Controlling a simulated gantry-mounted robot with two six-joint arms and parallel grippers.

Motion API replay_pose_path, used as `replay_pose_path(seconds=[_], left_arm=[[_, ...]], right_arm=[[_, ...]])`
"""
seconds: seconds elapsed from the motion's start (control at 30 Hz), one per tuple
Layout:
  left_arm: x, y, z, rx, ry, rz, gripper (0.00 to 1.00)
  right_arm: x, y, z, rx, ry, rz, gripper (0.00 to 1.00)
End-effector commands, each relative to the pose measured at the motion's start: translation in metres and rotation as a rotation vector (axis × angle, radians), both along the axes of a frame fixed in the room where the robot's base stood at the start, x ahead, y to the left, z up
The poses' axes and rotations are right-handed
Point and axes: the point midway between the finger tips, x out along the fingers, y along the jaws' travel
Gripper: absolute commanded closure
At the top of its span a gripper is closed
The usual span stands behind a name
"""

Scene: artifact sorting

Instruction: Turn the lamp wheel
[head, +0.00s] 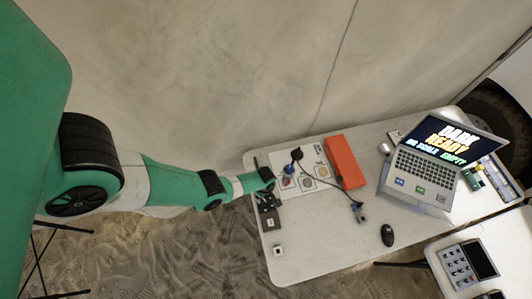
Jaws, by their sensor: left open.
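My left arm comes in from the left, and its gripper (268,199) is at the table's left edge. The gripper is small and dark here, open, with nothing visible between its fingers. A thin dark lamp-like stand (330,186) crosses a white sheet just right of the gripper, with a round black head (297,154) at one end and a small blue-grey block (362,216) near the other. I cannot make out a separate lamp wheel. My right gripper is not in view.
The white table (320,255) holds a printed sheet (312,184), an orange box (345,161), a laptop (428,165) reading "DARK READY", a black mouse (387,235) and a small pale block (279,250). A second table (440,285) with a control panel (469,263) stands lower right. The front middle of the table is clear.

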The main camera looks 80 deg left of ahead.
Motion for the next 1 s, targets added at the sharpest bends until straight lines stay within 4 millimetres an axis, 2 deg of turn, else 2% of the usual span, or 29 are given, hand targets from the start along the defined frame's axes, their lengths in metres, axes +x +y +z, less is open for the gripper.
replay_pose_path(seconds=[0.17, 0.5, 0.63, 0.77, 1.0], left_arm=[[0.001, 0.0, -0.018, 0.0, -0.001, -0.001, 0.21], [0.001, 0.0, -0.086, 0.001, -0.002, -0.002, 0.21], [0.001, 0.0, -0.107, 0.001, -0.002, -0.002, 0.21], [0.001, 0.0, -0.117, 0.001, -0.002, -0.002, 0.21], [0.001, 0.0, -0.116, 0.001, -0.002, -0.002, 0.21]], right_arm=[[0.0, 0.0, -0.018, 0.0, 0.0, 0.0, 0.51], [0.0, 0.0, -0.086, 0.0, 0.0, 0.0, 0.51], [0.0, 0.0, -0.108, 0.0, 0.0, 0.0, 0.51], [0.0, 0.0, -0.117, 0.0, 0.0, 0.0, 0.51], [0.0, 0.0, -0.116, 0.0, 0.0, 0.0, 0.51]])
